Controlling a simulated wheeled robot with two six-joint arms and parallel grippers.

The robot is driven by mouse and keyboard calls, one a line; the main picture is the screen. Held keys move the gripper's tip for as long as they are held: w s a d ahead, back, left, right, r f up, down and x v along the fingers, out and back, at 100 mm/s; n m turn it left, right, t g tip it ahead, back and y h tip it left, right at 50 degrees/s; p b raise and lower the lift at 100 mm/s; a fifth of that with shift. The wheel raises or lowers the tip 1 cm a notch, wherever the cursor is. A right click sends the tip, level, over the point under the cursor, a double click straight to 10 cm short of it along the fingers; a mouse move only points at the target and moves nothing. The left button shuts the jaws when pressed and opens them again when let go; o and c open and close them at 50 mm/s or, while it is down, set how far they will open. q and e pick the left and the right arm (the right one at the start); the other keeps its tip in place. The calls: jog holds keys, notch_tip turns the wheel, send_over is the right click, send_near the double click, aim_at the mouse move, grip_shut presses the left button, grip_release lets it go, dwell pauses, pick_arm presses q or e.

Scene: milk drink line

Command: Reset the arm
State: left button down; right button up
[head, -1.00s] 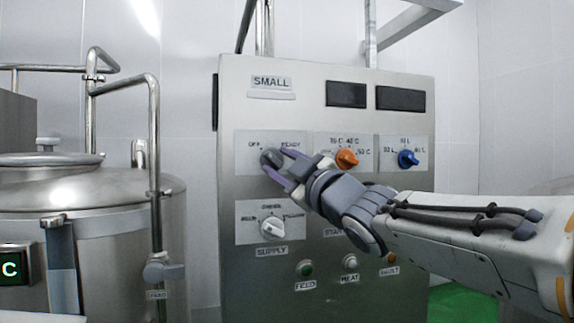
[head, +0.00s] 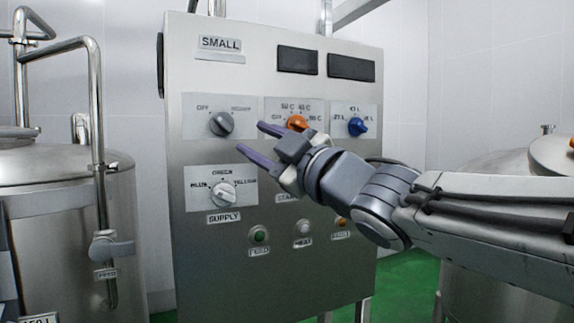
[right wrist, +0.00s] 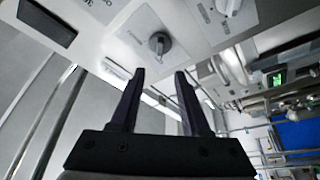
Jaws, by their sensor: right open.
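My right arm reaches in from the right of the head view. Its gripper (head: 250,144) is open and empty in front of the steel control panel (head: 210,262). Its purple fingers are apart and touch no knob that I can see. The grey OFF/READY knob (head: 221,124) is just left of the upper finger, with a clear gap. In the right wrist view the open fingers (right wrist: 158,80) frame empty space, and the grey knob (right wrist: 159,42) lies beyond them. My left gripper does not show.
A blue knob (head: 357,126) and a white SUPPLY knob (head: 224,194) are on the panel. Below are the green FEED button (head: 260,235) and other buttons. A steel tank (head: 70,190) with pipes stands left, another tank (head: 480,270) right. Green floor shows beside the panel.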

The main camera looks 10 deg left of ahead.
jog(key=s+d+f+m+g+h, duration=0.1)
jog(key=d+f+m+h, duration=0.25)
jog(key=f, duration=0.65)
jog(key=s+d+f+m+g+h, duration=0.1)
jog(key=d+f+m+g+h, duration=0.2)
jog(key=f, duration=0.7)
jog(key=s+d+f+m+h, duration=0.1)
jog(key=f+m+h, duration=0.3)
jog(key=f, duration=0.6)
jog(key=s+d+f+m+g+h, duration=0.1)
jog(key=s+d+f+g+h, duration=0.1)
jog(key=s+d+f+g, duration=0.2)
jog(key=s+d+f+m+g+h, duration=0.1)
jog(key=s+d+f+g+h, duration=0.2)
jog(key=s+f, duration=0.8)
jog(key=s+d+g, duration=0.2)
jog(key=s, duration=0.2)
jog(key=shift+s+f, duration=0.2)
jog(key=shift+s, duration=0.05)
jog(key=shift+d, duration=0.1)
